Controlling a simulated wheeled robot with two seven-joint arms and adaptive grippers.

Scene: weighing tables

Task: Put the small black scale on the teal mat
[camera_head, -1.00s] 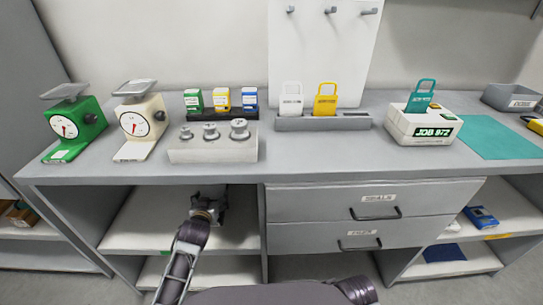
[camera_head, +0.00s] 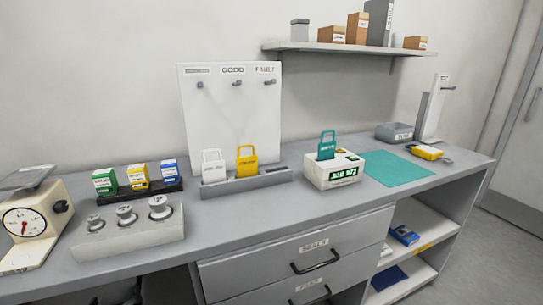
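The teal mat (camera_head: 398,168) lies flat and bare on the right part of the grey worktop, right of the white job box. I see no small black scale in this view. A dark shape, apparently my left gripper (camera_head: 122,291), shows at the bottom left below the worktop edge; it is mostly cut off, and its fingers cannot be made out. My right gripper is not in view.
The white job box (camera_head: 334,170) holds a teal tag. A grey bin (camera_head: 394,133) and a yellow object (camera_head: 427,152) stand near the mat. A cream dial scale (camera_head: 32,222) is far left. Two closed drawers (camera_head: 300,256) sit below; a blue device (camera_head: 404,235) lies on the lower shelf.

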